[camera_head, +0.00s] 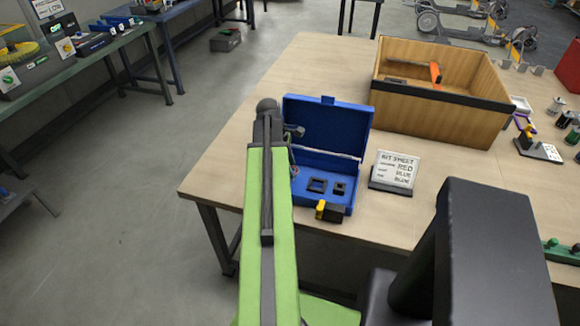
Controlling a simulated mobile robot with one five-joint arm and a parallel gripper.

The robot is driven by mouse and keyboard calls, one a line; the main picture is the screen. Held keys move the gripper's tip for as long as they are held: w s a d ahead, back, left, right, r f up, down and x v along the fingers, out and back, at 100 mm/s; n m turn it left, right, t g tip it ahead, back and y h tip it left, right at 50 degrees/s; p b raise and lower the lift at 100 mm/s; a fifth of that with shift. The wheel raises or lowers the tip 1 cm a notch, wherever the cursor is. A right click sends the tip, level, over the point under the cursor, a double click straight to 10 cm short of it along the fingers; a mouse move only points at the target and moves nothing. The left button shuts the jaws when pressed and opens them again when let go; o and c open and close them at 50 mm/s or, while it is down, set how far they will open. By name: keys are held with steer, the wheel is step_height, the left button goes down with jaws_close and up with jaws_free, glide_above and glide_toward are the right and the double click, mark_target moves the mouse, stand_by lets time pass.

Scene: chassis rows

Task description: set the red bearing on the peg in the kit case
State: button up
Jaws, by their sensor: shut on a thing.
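The kit case (325,110) is a blue box with its lid open, near the left edge of the wooden table. Its tray holds two dark square fittings at the right; its left part is mostly hidden behind my arm. I cannot see the peg or the red bearing. My green arm reaches over the table's left edge to the case. A small grey part of my gripper (295,131) shows beside the arm's dark end, in front of the lid. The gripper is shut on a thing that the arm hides.
A kit sheet (396,168) in a dark stand is right of the case. A black and yellow item (330,211) is at the case's front. A wooden crate (445,92) with an orange-handled tool stands behind. Small parts lie at the right; bare tabletop (325,65) is at the back left.

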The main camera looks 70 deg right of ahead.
steer(key=shift+f, duration=0.15)
steer(key=shift+f+b, duration=1.75)
steer(key=shift+b, duration=0.2)
steer(key=o, duration=1.5)
steer(key=shift+o, duration=0.2)
steer(key=shift+r, duration=0.15)
steer(key=p+v, duration=1.7)
